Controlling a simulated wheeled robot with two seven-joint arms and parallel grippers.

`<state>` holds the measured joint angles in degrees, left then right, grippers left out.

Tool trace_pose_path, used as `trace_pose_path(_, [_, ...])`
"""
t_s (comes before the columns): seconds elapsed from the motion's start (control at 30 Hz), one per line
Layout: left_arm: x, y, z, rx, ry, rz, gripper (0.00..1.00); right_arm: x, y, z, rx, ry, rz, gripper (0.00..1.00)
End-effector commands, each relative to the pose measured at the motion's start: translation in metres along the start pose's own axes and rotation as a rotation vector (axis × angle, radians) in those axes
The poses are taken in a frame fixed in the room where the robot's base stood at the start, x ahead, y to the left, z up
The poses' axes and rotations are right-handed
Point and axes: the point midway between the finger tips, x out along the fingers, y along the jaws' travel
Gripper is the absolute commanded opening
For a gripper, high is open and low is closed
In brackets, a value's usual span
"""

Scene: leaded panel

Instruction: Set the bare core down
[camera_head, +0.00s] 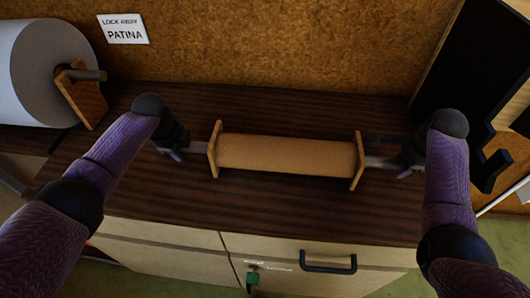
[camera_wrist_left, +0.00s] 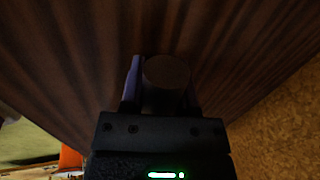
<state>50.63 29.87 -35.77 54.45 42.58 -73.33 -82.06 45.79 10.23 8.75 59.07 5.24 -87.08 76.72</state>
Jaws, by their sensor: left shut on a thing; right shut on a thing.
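The bare core (camera_head: 287,154) is a tan tube lying level across the middle of the head view, on a grey rod between two upright wooden end pieces (camera_head: 214,150) (camera_head: 357,161). My left gripper (camera_head: 174,150) is shut on the rod's left end. In the left wrist view its fingers flank a dark round rod end (camera_wrist_left: 167,76). My right gripper (camera_head: 402,166) is shut on the rod's right end (camera_head: 376,162). Both are outside the wooden end pieces. I cannot tell whether the core's assembly touches the dark worktop or hangs just above it.
The dark wood worktop (camera_head: 270,210) has free room in front of the core. A large pale roll (camera_head: 38,70) on a wooden bracket (camera_head: 82,95) stands at the left. A cork wall (camera_head: 270,40) with a sign (camera_head: 123,28) is behind. Black stands (camera_head: 470,75) are at right. A drawer handle (camera_head: 328,264) is below.

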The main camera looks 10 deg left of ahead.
Motion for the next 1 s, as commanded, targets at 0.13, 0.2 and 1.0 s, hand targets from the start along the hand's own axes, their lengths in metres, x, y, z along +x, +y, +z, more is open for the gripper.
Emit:
trace_pose_path(0.13, [0.004,0.001,0.001,-0.001,0.000,0.000,0.50,0.004,0.001,0.000,0.001,0.001,0.000,0.50])
trace_pose_path(0.2, [0.004,0.001,0.000,-0.001,0.000,0.000,0.65,0.004,0.001,0.000,0.001,0.001,0.000,0.65])
trace_pose_path(1.0, [-0.038,0.000,0.001,0.002,-0.001,-0.004,0.75,0.004,0.001,0.000,0.000,0.000,0.000,0.75])
